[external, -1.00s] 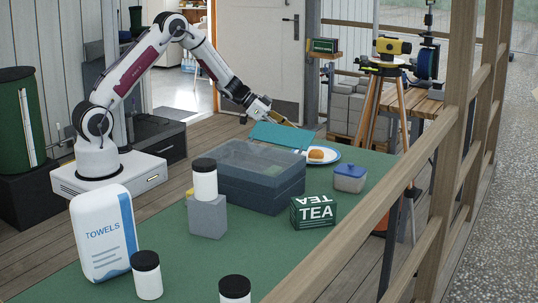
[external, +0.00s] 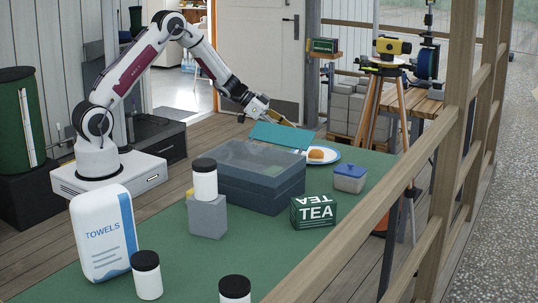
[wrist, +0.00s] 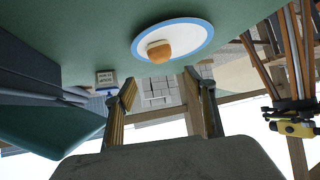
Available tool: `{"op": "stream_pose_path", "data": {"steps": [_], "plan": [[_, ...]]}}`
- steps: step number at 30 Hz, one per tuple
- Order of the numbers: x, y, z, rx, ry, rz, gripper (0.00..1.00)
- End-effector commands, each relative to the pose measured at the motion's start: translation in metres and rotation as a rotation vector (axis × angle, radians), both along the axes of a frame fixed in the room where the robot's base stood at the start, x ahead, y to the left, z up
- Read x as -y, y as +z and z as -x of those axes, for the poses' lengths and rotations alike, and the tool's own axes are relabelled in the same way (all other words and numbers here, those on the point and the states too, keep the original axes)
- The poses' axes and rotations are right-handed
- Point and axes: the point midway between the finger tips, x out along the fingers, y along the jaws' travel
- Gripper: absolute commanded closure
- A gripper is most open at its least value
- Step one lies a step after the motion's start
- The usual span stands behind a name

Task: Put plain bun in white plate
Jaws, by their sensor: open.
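The plain bun (external: 317,154) is a small orange-brown roll on the white plate (external: 331,157) with a blue rim, at the far end of the green table. In the wrist view the bun (wrist: 158,51) rests inside the rim of the plate (wrist: 190,36). My gripper (external: 288,121) is above the teal raised lid of the dark box, to the left of the plate. In the wrist view its fingers (wrist: 162,105) are apart with nothing between them, and the bun is clear of them.
The dark blue box (external: 262,185) with its teal lid (external: 280,135) stands beside the plate. A lidded pot (external: 350,180) and a tea box (external: 314,212) are nearby. A black-lidded jar (external: 204,182) stands on a grey block. A wooden railing runs along the right.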

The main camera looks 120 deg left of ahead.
Motion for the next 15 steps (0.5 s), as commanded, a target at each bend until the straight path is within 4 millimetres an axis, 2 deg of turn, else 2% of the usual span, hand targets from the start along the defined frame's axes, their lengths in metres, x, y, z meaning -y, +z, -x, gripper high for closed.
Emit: {"op": "stream_pose_path", "data": {"steps": [8, 15], "plan": [[0.005, 0.016, -0.012, -0.008, 0.005, -0.030, 0.45], [0.022, 0.059, -0.039, -0.031, 0.028, -0.106, 0.45]]}}
